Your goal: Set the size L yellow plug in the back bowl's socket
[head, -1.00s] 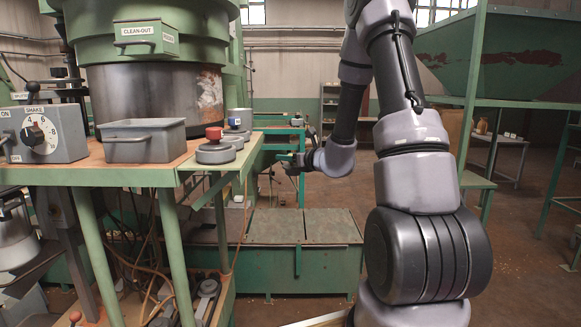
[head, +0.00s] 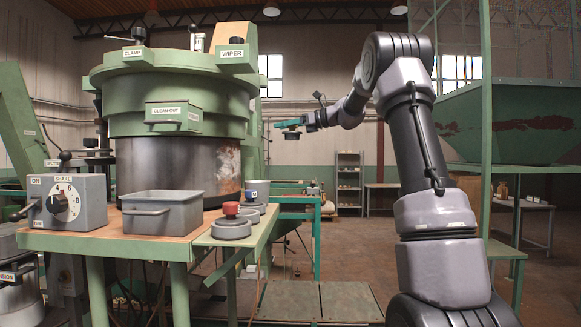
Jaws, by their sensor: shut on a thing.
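My gripper (head: 299,125) is small and far off, at the end of my raised arm, right of the big green machine. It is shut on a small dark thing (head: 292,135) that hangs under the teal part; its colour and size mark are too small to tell.
The green machine (head: 165,80), with clamp, wiper and clean-out labels, stands on the bench (head: 130,240). A grey bin (head: 176,212) and a shake dial box (head: 66,203) are in front. A green hopper (head: 510,125) stands right. Open floor lies between.

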